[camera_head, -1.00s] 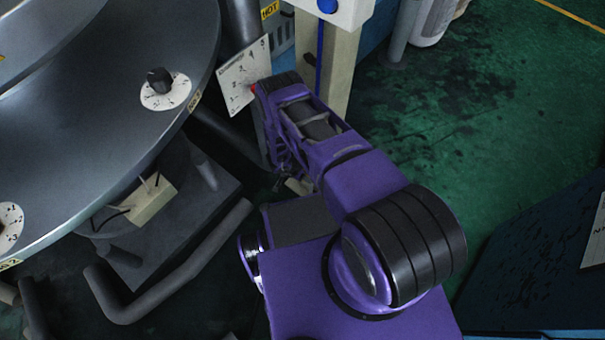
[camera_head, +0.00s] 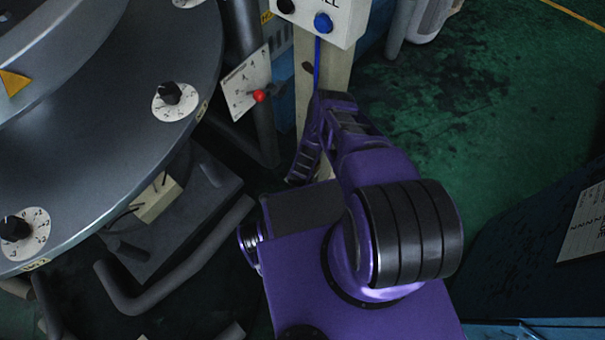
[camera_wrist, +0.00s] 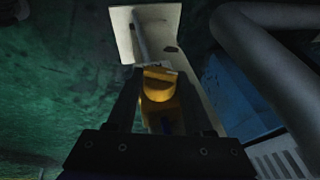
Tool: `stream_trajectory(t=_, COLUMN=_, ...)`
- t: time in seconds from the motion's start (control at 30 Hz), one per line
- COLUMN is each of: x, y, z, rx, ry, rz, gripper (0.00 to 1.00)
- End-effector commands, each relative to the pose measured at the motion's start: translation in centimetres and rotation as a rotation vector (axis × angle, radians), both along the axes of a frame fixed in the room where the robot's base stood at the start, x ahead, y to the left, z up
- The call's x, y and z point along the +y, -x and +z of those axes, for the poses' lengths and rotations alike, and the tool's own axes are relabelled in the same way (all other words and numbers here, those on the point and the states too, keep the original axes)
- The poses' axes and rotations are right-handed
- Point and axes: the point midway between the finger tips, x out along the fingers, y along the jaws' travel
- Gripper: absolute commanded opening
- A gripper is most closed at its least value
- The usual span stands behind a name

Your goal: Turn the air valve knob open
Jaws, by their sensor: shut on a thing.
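A yellow knob (camera_wrist: 158,88), which I take to be the air valve knob, sits at the end of a grey pipe (camera_wrist: 140,35) in the wrist view. My gripper (camera_wrist: 160,76) has one dark finger on each side of it and is shut on it. The knob's lower part runs down between the fingers, in shadow. I cannot tell how far the knob is turned. In the head view my purple arm reaches down in front of a pale post, and the gripper and the yellow knob are hidden.
A plate with a red-tipped lever (camera_head: 259,96) stands left of my arm. A white box with a blue button (camera_head: 323,23) tops the pale post (camera_head: 338,72). A round metal table with black dials (camera_head: 169,93) fills the left. Green floor (camera_head: 470,110) lies open at right.

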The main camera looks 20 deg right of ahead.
Motion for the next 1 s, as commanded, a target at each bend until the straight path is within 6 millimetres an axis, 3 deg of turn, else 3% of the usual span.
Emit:
stream_trajectory(t=0.77, x=0.0, y=-0.2, z=0.1, rx=-0.046, ry=-0.028, rz=0.002, gripper=0.0)
stream_trajectory(t=0.8, x=-0.01, y=-0.2, z=0.11, rx=-0.046, ry=-0.028, rz=0.002, gripper=0.59)
stream_trajectory(t=0.9, x=-0.01, y=-0.16, z=0.09, rx=-0.045, ry=-0.028, rz=0.002, gripper=0.77)
stream_trajectory(t=1.0, x=-0.03, y=-0.1, z=0.05, rx=-0.043, ry=-0.028, rz=0.002, gripper=0.79)
